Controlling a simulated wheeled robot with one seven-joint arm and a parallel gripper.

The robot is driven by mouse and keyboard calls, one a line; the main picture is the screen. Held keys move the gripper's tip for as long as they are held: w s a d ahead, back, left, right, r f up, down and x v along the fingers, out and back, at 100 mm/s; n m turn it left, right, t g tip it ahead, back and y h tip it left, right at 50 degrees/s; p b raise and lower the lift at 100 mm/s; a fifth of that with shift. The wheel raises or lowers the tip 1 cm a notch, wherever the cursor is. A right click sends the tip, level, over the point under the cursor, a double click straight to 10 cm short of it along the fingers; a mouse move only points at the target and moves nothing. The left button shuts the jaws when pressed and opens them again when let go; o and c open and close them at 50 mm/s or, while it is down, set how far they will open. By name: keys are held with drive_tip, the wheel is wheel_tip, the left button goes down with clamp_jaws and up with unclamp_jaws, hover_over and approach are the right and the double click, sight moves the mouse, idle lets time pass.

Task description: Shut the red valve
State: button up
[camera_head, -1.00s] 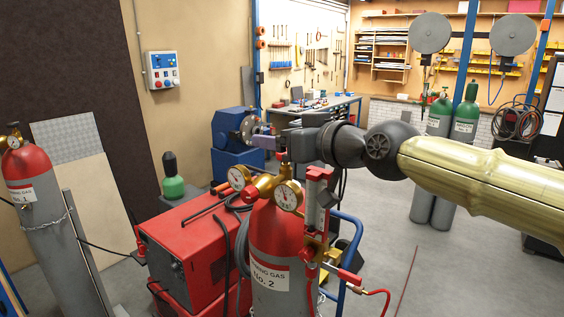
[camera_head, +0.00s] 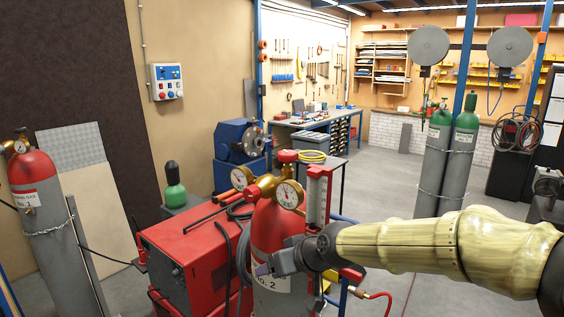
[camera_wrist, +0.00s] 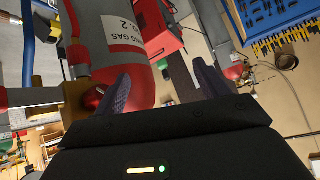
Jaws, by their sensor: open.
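Gas cylinder No. 2 (camera_head: 272,226) has a red upper part, a grey body and a white label. A red knob (camera_head: 288,156) sits on top, beside two brass-cased gauges. Another red knob-like part (camera_head: 350,275) is low on its right side, partly behind my arm. I cannot tell which is the named valve. My gripper (camera_head: 262,270) is in front of the cylinder's label, well below the top knob. In the wrist view my gripper (camera_wrist: 163,88) has its fingers apart with nothing clearly held. The labelled cylinder (camera_wrist: 112,30) lies beyond the left finger, near a brass fitting (camera_wrist: 72,97).
A red machine (camera_head: 190,245) stands left of cylinder No. 2. A red-framed flowmeter (camera_head: 318,195) rises on its right. Cylinder No. 1 (camera_head: 38,215) stands far left, and green-topped cylinders (camera_head: 440,150) stand right. The floor between is mostly clear.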

drive_tip(key=s+d+f+m+g+h+b, duration=0.2)
drive_tip(key=s+d+f+h, duration=0.1)
drive_tip(key=s+d+f, duration=0.4)
drive_tip(key=s+d+f+m+g+h+b, duration=0.2)
drive_tip(key=s+d+f, duration=0.6)
drive_tip(key=f, duration=0.6)
drive_tip(key=s+m+h+b, duration=0.1)
drive_tip(key=s, duration=0.1)
drive_tip(key=shift+s+f+g+b, duration=0.35)
drive_tip(key=shift+s+f+g, duration=0.05)
drive_tip(key=shift+c, duration=0.4)
